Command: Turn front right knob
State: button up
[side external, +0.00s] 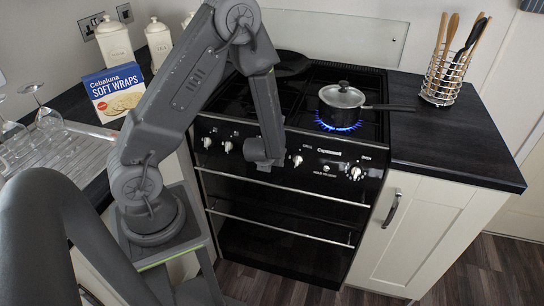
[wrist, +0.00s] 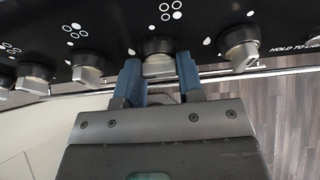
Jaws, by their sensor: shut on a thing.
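The cooker's front panel (side external: 328,152) carries a row of silver knobs. My gripper (wrist: 158,68) has its two blue fingers on either side of one silver knob (wrist: 158,64) and is shut on it. In the wrist view, two knobs lie left of it and one knob (wrist: 240,50) lies to its right, beside the "HOLD TO LIGHT" print. In the side view my gripper (side external: 264,160) hides the held knob. Other knobs show there to the left (side external: 228,147) and right (side external: 297,160). I cannot read the held knob's burner marking.
A lidded pan (side external: 342,96) stands over a lit blue flame (side external: 338,124) at the hob's right. Oven rails (side external: 290,190) run below the panel. A utensil holder (side external: 441,82) stands on the right worktop. A wraps box (side external: 115,92) and glasses (side external: 42,110) are at left.

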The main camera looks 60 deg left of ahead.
jog(key=n+t, duration=0.1)
jog(key=n, duration=0.2)
jog(key=n+t+h, duration=0.1)
jog(key=n, duration=0.2)
jog(key=n+t, duration=0.2)
jog(key=n, duration=0.2)
jog(key=shift+h, duration=0.4)
jog(key=shift+n, duration=0.3)
dwell(0.4)
jog(key=o, duration=0.9)
